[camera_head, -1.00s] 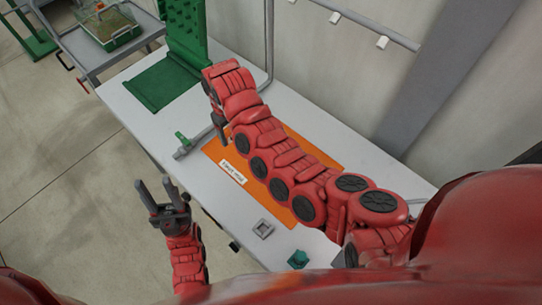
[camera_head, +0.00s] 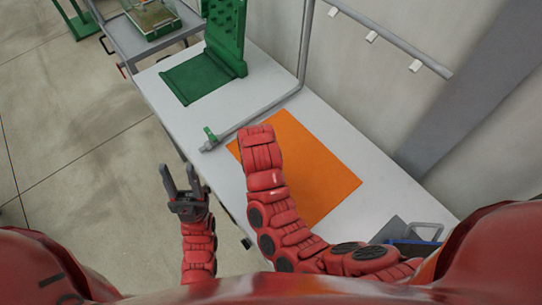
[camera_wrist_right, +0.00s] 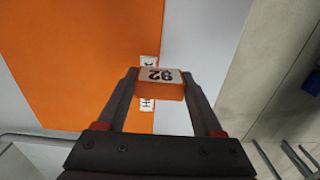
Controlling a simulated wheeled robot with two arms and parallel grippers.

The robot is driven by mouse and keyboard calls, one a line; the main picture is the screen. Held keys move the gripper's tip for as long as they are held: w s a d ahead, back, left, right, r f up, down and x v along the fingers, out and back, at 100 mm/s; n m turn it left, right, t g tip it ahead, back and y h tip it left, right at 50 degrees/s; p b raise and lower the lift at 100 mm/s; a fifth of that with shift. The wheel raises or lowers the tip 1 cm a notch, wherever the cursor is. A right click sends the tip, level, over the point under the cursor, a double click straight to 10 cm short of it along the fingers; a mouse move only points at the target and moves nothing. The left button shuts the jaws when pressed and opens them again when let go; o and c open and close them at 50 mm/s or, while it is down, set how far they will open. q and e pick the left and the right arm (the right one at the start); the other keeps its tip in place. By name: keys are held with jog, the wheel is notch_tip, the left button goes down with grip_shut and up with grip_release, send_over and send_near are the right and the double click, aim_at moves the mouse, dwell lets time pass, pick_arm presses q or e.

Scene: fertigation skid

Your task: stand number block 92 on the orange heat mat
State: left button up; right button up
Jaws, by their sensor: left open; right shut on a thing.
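Number block 92 (camera_wrist_right: 161,88) is an orange block with a white label, its digits upside down in the right wrist view. My right gripper (camera_wrist_right: 160,80) is shut on it, one dark finger on each side. The orange heat mat (camera_head: 325,175) lies flat on the white table and also fills much of the wrist view (camera_wrist_right: 75,55). There the block overlaps the mat's edge and hides part of its white label; the height gap is unclear. In the head view my right forearm hides the block and right gripper. My left gripper (camera_head: 183,181) is open and empty, beyond the table's edge.
A grey pipe with a green valve (camera_head: 211,135) runs along the mat's far-left side. A green pegboard stand (camera_head: 222,40) is at the back. A grey and blue item (camera_head: 405,234) sits at the right. White table (camera_head: 270,75) is bare between stand and pipe.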

jog(key=w+b, duration=0.1)
jog(key=w, duration=0.2)
jog(key=w+d+b, duration=0.1)
jog(key=w+b, duration=0.1)
jog(key=w, duration=0.1)
jog(key=w+f+b, duration=0.1)
jog(key=w, duration=0.2)
jog(key=shift+w+d, duration=0.3)
jog(key=shift+w+d+b, duration=0.1)
jog(key=shift+w+b, duration=0.2)
jog(key=shift+w, duration=0.15)
jog(key=shift+f+p, duration=0.35)
jog(key=shift+p, duration=0.15)
jog(key=shift+f+p, duration=0.55)
jog(key=shift+f, duration=0.9)
